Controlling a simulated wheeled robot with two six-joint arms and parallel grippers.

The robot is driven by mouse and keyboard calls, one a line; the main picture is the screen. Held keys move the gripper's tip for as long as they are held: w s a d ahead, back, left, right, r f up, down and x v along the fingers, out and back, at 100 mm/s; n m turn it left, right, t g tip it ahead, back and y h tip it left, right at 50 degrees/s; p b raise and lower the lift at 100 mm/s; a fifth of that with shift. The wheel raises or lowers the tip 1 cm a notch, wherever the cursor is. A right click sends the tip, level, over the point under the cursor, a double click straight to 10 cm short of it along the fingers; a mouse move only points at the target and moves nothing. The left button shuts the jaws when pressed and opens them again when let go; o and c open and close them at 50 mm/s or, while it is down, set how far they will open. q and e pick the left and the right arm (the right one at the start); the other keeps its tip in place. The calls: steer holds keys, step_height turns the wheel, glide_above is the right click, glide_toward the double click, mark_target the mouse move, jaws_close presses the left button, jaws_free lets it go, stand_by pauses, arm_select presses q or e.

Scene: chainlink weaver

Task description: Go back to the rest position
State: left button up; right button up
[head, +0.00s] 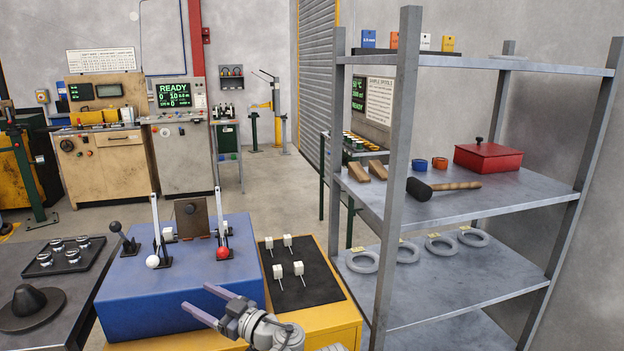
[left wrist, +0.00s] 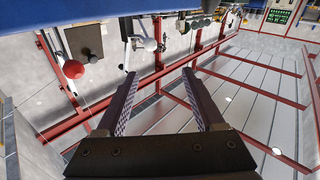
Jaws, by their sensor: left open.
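My left gripper (head: 195,296) is in the lower middle of the head view, its two pale purple fingers apart with nothing between them. It is in front of the blue box (head: 150,300), which carries levers, one with a white ball (head: 152,261) and one with a red ball (head: 223,253). In the left wrist view the gripper (left wrist: 160,73) is also open and empty. My right gripper is not in view.
A yellow cabinet with a black mat (head: 318,286) holding several white blocks lies right of the blue box. A grey shelf rack (head: 450,205) stands close on the right. A dark table (head: 75,295) with a black cone is at left. Floor is open behind.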

arm_select(q)
steer(key=s+d+f+m+g+h+p, duration=0.55)
steer(key=s+f+m+h+p, duration=0.2)
steer(key=f+m, duration=0.2)
steer(key=s+d+f+m+g+h+p, duration=0.3)
steer(key=s+d+m+h, duration=0.4)
steer(key=d, duration=0.6)
steer(key=shift+s+m+h, duration=0.35)
steer(key=shift+m+h, duration=0.2)
